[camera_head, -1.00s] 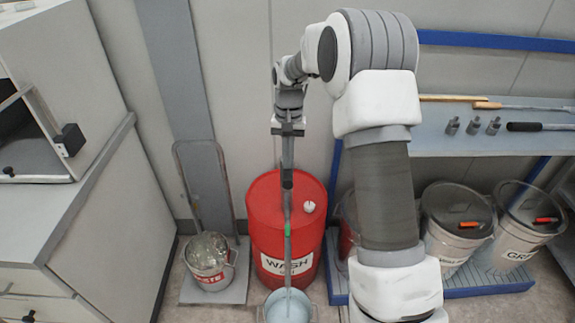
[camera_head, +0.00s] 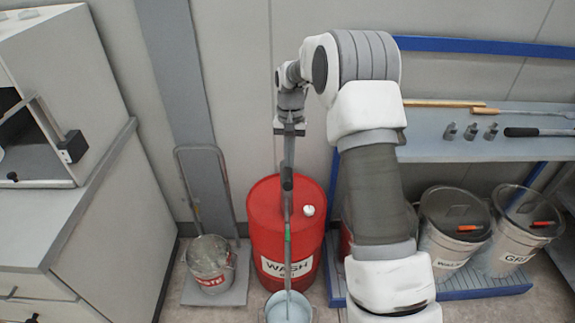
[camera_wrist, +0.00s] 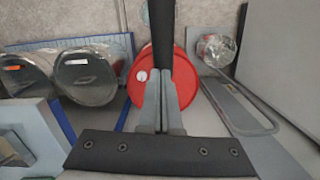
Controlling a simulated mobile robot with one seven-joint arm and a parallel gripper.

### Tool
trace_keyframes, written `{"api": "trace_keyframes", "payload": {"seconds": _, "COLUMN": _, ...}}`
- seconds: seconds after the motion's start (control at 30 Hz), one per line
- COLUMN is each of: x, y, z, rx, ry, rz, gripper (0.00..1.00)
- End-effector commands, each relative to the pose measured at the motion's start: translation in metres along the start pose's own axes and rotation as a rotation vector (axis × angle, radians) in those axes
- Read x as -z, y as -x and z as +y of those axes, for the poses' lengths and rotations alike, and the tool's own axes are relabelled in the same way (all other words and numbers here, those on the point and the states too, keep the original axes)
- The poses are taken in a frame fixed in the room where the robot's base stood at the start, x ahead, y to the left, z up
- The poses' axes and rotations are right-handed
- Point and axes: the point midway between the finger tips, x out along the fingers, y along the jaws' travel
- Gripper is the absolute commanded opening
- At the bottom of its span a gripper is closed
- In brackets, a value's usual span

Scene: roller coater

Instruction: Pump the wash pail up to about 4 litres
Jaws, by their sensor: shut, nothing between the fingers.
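The red wash drum (camera_head: 262,212), with a white label reading WASH, stands against the wall; it also shows in the wrist view (camera_wrist: 149,108). The light blue pail (camera_head: 289,311) is on the floor in front of it, cut off by the lower picture edge; its fill level cannot be read. A slim grey rod or spout with a green mark (camera_head: 287,232) runs down to the pail. A dark bar, seemingly the pump handle (camera_wrist: 161,30), lies at my fingertips. My gripper (camera_head: 288,163) is shut with nothing between its fingers (camera_wrist: 165,75); contact with the bar is unclear.
A waste bucket (camera_head: 211,264) stands on a grey trolley left of the drum. Lidded buckets (camera_head: 453,225) stand on a blue pallet at the right. A shelf (camera_head: 440,148) above them holds tools. A grey cabinet (camera_head: 70,240) fills the left side.

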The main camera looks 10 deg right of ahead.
Motion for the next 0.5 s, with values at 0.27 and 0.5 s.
{"api": "trace_keyframes", "payload": {"seconds": 0.27, "x": 0.000, "y": 0.011, "z": 0.000, "rx": 0.001, "ry": 0.000, "rz": 0.002, "gripper": 0.00}}
{"api": "trace_keyframes", "payload": {"seconds": 0.5, "x": 0.000, "y": 0.061, "z": -0.001, "rx": 0.001, "ry": 0.001, "rz": 0.004, "gripper": 0.00}}
